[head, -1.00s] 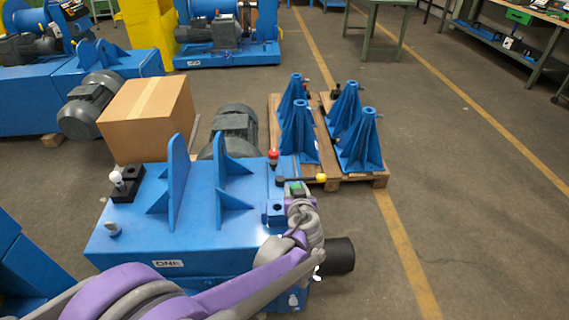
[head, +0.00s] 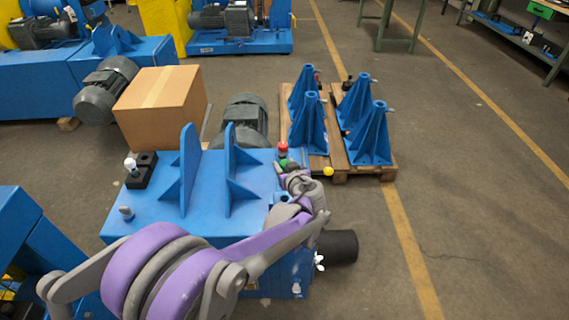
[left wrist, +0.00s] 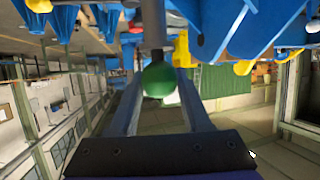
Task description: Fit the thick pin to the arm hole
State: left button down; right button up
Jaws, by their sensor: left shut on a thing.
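The blue machine housing (head: 155,205) stands in front of me with two upright lugs on top. My left gripper (head: 287,170) is at its right end and shut on a green-knobbed pin (head: 283,162). In the left wrist view the green knob (left wrist: 160,80) sits between the two fingers with a grey shaft (left wrist: 153,22) beyond it. A red-knobbed pin (head: 283,148) stands just behind the green knob. A yellow knob (head: 328,171) is to the right. The arm hole is hidden, and I cannot tell the held pin's thickness. My right gripper is not in view.
A pallet (head: 341,165) with several blue stands is behind on the right. A cardboard box (head: 160,105) and a grey motor (head: 245,118) are behind the housing. A black block (head: 141,170) with a white knob is on its left. Floor at right is clear.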

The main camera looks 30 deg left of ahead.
pick_arm(q)
jog(key=shift+f+b, duration=1.4)
jog(key=shift+f, duration=1)
jog(key=shift+p, duration=0.3)
notch_tip(320, 180, down, 7)
jog(key=b, duration=0.4)
dwell(2.1)
jog(key=shift+c, duration=1.4)
grip_release()
jog(key=p+v, duration=0.1)
jog(key=v, duration=1)
jog(key=shift+p, duration=0.35)
jog(key=shift+a+r, duration=0.1)
